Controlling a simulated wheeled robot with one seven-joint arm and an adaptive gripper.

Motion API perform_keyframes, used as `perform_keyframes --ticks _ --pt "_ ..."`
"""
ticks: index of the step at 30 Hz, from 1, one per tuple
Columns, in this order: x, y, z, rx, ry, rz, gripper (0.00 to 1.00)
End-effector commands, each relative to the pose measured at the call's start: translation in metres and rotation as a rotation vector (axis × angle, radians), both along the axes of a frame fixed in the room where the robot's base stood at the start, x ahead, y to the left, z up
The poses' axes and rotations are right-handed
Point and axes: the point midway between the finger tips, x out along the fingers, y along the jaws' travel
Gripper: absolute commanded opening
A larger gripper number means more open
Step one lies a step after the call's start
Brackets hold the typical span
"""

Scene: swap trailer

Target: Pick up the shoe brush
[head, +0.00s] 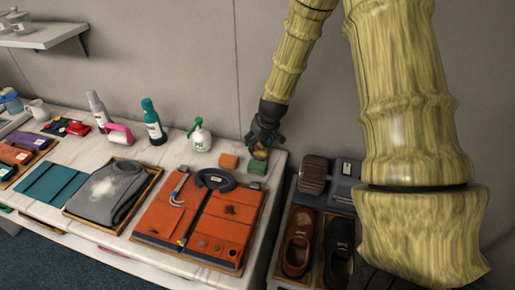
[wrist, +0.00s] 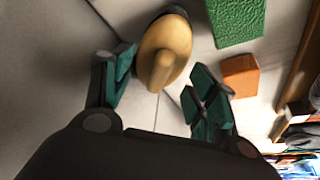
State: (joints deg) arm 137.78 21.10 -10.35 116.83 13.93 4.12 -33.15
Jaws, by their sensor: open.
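A tan oval brush with a raised handle and a dark underside, which looks like the shoe brush (wrist: 176,38), lies on the pale tabletop. My gripper (wrist: 164,88) is open, with its two teal-padded fingers spread on either side of the brush's near end. No grip on it shows. In the head view my gripper (head: 264,141) points down over the back right corner of the table, and the brush (head: 262,153) is partly hidden beneath it.
A green block (head: 257,167) and an orange block (head: 229,161) sit close to the brush. A spray bottle (head: 200,137) stands to the left. Shoes (head: 298,240) sit in a box right of the table. A wall is behind.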

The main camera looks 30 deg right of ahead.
Motion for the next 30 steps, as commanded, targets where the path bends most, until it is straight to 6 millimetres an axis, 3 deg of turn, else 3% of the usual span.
perform_keyframes --ticks 9,20,25,27,30 --pt "0.008 -0.001 -0.024 0.0 0.001 -0.001 0.58" --pt "0.01 -0.002 -0.028 0.001 0.0 -0.002 0.58" --pt "0.01 -0.001 -0.028 0.001 0.0 -0.002 0.29" --pt "0.01 -0.002 -0.028 0.0 0.0 -0.001 0.22" --pt "0.01 -0.002 -0.028 0.001 0.0 -0.002 0.22"
